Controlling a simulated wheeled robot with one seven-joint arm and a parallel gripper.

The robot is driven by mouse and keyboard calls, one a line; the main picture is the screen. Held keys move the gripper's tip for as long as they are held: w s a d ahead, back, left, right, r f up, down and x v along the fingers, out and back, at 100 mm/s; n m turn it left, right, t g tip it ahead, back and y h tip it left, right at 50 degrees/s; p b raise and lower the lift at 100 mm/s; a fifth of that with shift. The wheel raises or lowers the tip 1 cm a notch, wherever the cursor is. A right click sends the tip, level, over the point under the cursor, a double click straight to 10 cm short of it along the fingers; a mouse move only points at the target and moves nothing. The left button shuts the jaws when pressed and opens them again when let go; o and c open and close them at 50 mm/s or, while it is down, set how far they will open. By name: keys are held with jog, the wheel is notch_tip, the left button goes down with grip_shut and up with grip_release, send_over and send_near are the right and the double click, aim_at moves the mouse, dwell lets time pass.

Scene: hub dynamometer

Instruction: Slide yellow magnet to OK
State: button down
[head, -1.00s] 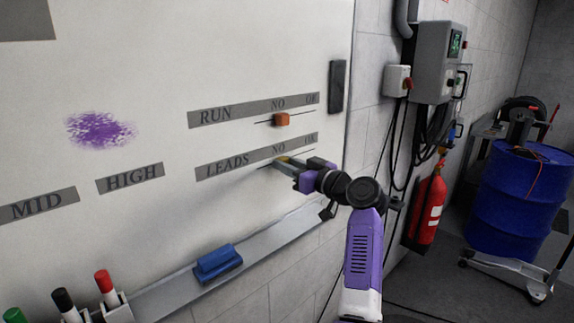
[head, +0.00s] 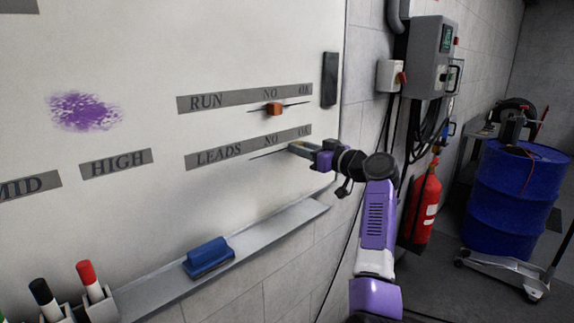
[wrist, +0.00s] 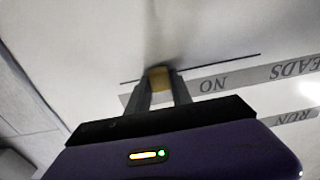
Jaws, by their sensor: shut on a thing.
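The yellow magnet (wrist: 158,78) sits on the thin dark slide line of the LEADS row, between my fingertips in the wrist view. My gripper (wrist: 158,88) is shut on it, with one finger on each side. In the head view my gripper (head: 293,149) is at the board below the LEADS strip (head: 230,152), right of NO and close to the OK word (head: 304,132). The magnet is hidden there. In the upside-down wrist view, the magnet is past NO (wrist: 213,84), toward the line's left end, and my fingers cover part of the strip.
An orange magnet (head: 274,109) sits on the RUN line above, under NO. A dark bar (head: 329,80) is at the board's right edge. A blue eraser (head: 208,258) lies on the ledge below. A fire extinguisher (head: 426,205) and blue drum (head: 515,200) stand right.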

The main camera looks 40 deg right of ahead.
jog(key=d+b, duration=0.1)
jog(key=d, duration=0.3)
jog(key=shift+d+r+b, duration=0.1)
jog(key=shift+d+b, duration=0.25)
jog(key=c, duration=1.1)
grip_release()
jog(key=shift+w+d, duration=0.1)
jog(key=shift+d, duration=0.05)
jog(key=s+b, duration=0.1)
jog(key=s, duration=0.6)
jog(key=shift+s, duration=0.4)
